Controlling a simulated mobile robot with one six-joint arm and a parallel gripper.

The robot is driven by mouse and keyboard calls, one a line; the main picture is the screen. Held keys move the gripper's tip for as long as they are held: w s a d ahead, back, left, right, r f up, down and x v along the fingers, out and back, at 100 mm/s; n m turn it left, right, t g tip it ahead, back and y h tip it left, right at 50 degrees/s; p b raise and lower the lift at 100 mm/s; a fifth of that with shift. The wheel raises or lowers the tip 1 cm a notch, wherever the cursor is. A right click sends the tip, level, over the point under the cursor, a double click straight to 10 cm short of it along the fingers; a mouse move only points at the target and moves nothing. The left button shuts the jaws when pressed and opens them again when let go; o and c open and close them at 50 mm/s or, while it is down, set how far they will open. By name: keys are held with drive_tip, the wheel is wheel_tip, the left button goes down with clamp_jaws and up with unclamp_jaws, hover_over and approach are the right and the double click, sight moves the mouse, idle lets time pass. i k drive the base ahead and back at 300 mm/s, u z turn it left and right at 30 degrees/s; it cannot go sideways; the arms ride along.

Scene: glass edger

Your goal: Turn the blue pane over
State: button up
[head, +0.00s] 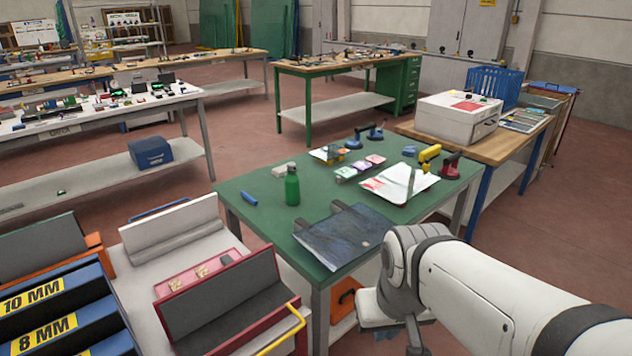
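A dark blue pane (343,238) lies flat near the front edge of the green-topped table (262,222). Two dark pads (339,207) show at its far edge. My gripper (393,330) is at the bottom of the head view, to the right of the pane and nearer to me, apart from it in the picture. My wrist hides part of it and the frame edge cuts it off, so its fingers and anything between them cannot be made out.
A green bottle (292,186), a blue marker (249,198), papers (400,183) and suction cups (376,134) share the green table. A rack cart (170,232) stands at the left. A white box (457,117) sits on the wooden bench behind.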

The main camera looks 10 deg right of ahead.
sight(338, 240)
drive_tip(key=k, duration=1.25)
drive_tip(key=z, duration=0.35)
drive_tip(key=i, duration=1.8)
drive_tip(key=u, duration=0.35)
